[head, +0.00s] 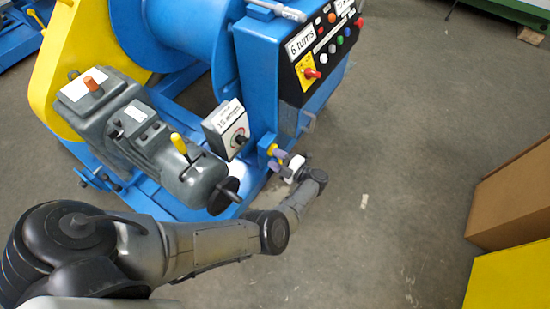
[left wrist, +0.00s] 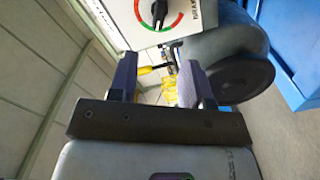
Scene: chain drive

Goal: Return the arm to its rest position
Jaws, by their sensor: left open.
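My left arm (head: 205,248) reaches in from the lower left and bends back at its far end. My left gripper (head: 277,160) is beside the lower corner of the blue machine, below its control panel. In the left wrist view the two purple-grey fingers of the left gripper (left wrist: 160,82) stand apart with a gap between them. No held object is visible there; a yellow part (left wrist: 170,88) shows beyond the gap, and I cannot tell whether it is touched. My right gripper is not in view.
The blue machine (head: 262,75) carries a control panel (head: 322,55), a small dial box (head: 226,128) and a grey motor (head: 160,150) with a yellow lever (head: 179,143). A brown box (head: 510,200) and yellow block (head: 510,275) stand right. Floor between is clear.

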